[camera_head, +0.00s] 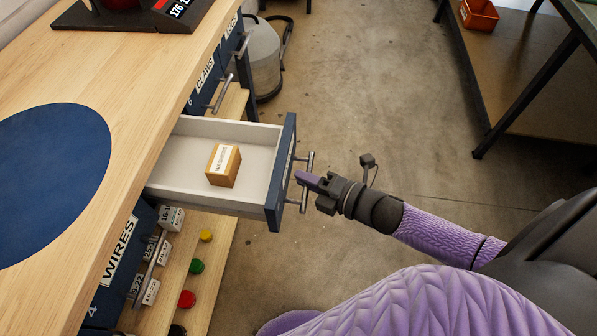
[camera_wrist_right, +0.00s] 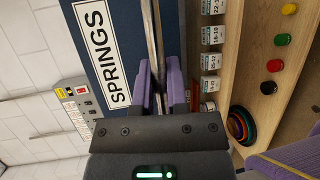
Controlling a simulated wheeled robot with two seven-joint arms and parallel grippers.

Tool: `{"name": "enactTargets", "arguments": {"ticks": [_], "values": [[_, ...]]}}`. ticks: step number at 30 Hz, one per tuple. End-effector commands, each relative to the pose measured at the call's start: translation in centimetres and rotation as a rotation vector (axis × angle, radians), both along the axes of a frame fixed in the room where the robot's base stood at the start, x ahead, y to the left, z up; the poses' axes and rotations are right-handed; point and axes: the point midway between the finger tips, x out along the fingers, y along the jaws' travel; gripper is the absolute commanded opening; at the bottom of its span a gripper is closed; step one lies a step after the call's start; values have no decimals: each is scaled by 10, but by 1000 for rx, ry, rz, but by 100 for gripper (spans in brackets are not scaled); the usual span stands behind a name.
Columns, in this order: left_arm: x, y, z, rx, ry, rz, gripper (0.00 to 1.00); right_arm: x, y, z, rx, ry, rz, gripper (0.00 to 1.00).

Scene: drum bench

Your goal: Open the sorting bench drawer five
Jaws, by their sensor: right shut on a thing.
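The open drawer (camera_head: 283,175) sticks out of the bench front, between the drawer labelled WIRES and the one labelled CLAWS. Its front is dark blue, and in the right wrist view it carries a SPRINGS label (camera_wrist_right: 96,52). The metal bar handle (camera_head: 310,158) is on the drawer front and also shows in the right wrist view (camera_wrist_right: 153,30). My right gripper (camera_head: 307,180) is shut on this handle, with its purple fingers on either side of the bar. My left gripper is not in view.
The WIRES drawer (camera_head: 118,252) is lower left, shut. The CLAWS drawer (camera_head: 207,80) is farther along, also shut. Small labelled boxes and coloured caps (camera_head: 196,266) sit on a wooden shelf below. The floor right of the drawer is clear.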

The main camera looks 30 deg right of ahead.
Motion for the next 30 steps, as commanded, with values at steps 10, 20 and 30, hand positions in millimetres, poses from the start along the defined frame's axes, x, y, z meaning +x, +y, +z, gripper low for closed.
{"name": "enactTargets", "arguments": {"ticks": [10,20,30], "values": [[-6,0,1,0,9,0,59,0,0,-1,-1,4,-1,26],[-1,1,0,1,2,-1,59,0,0,0,0,1,-1,52],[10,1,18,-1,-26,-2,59,-39,-23,11,0,5,-3,52]]}}
